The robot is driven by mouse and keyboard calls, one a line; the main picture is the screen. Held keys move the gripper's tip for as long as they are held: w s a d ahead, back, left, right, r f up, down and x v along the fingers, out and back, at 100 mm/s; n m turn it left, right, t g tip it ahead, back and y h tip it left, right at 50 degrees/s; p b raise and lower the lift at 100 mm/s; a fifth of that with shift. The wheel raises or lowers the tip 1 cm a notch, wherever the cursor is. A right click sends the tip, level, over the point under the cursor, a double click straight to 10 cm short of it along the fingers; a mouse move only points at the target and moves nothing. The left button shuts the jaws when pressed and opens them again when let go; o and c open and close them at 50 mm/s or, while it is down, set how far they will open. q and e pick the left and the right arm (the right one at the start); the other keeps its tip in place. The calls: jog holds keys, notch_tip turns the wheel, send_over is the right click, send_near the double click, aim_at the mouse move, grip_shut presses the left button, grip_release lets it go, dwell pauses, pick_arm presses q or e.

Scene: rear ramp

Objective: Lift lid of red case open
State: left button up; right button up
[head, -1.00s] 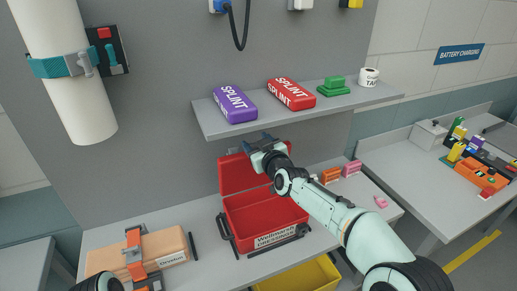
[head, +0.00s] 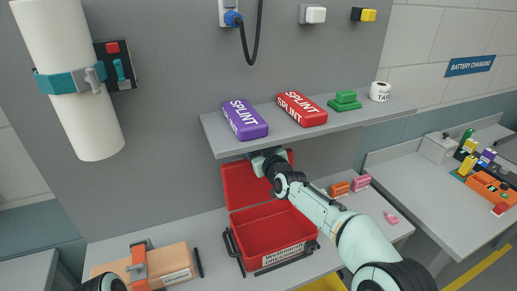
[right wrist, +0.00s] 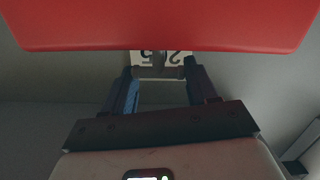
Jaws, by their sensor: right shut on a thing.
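The red case (head: 238,245) stands on the grey bench in the head view, its inside showing and a white label on its front. Its red lid (head: 240,188) stands raised at the back, below the shelf; it also fills the top of the right wrist view (right wrist: 165,25). My right gripper (head: 261,154) is at the lid's upper edge, close under the shelf front. In the right wrist view its fingers (right wrist: 160,75) are shut on a small dark part at the lid's edge. My left gripper is outside the frame.
A grey shelf (head: 350,117) hangs just above the lid, bearing a purple splint pack (head: 245,120), a red splint pack (head: 302,109), green blocks (head: 345,100) and a tape roll (head: 380,91). An orange-strapped tan case (head: 168,259) sits left on the bench. Pink and orange items (head: 360,182) lie to the right.

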jog(key=o, duration=1.4)
jog(key=shift+f, duration=0.1)
jog(key=shift+s+d+b, duration=0.2)
jog(key=shift+s+b, duration=0.1)
jog(key=shift+s, duration=0.15)
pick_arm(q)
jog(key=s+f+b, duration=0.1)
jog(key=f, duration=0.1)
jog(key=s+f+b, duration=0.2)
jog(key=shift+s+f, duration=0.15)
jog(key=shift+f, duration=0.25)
pick_arm(e)
jog(key=v, duration=1.2)
jog(key=shift+s, duration=0.15)
